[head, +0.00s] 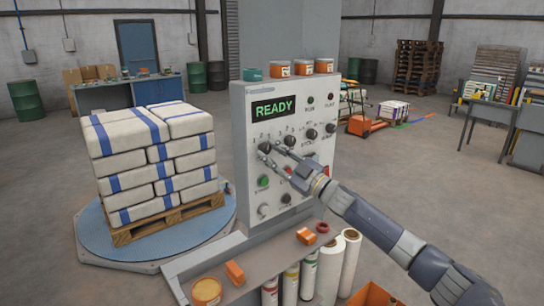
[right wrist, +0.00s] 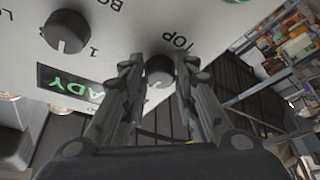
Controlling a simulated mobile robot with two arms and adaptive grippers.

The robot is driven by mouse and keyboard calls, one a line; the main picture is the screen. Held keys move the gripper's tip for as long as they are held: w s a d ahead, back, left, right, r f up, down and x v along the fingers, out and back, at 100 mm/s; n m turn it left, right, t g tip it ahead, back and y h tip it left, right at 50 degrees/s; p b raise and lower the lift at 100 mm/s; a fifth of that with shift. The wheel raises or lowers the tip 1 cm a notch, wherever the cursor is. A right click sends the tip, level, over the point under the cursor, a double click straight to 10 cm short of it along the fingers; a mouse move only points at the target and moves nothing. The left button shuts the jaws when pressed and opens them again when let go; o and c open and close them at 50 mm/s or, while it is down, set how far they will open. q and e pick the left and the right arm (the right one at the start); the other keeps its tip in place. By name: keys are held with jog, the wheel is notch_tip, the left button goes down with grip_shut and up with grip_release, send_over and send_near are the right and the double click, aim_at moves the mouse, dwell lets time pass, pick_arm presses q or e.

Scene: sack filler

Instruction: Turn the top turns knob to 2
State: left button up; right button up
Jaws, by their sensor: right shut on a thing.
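The top turns knob (head: 265,147) is a dark round knob at the left end of the upper knob row on the grey control panel (head: 247,185). My right gripper (head: 270,150) reaches it from the lower right. In the right wrist view, my right gripper (right wrist: 160,75) is shut on the top turns knob (right wrist: 159,70), a finger on each side, by the letters "TOP". The knob's pointer and most of its numerals are too small or covered to read. My left gripper is not in view.
Another knob (head: 290,140), marked "BO…", sits close to the right of the gripped one. The green display (head: 274,107) reads READY. A green button (head: 263,181) lies below. Stacked sacks (head: 155,160) stand left of the panel; a shelf (head: 265,262) with small items juts out below.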

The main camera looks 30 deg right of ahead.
jog(key=shift+n, duration=0.7)
jog(key=shift+g+y, duration=0.3)
jog(key=o, duration=1.1)
jog(key=shift+s+d+f, duration=0.15)
jog(key=shift+s+d, duration=0.05)
jog(key=shift+s, duration=0.15)
jog(key=shift+v, duration=5.55)
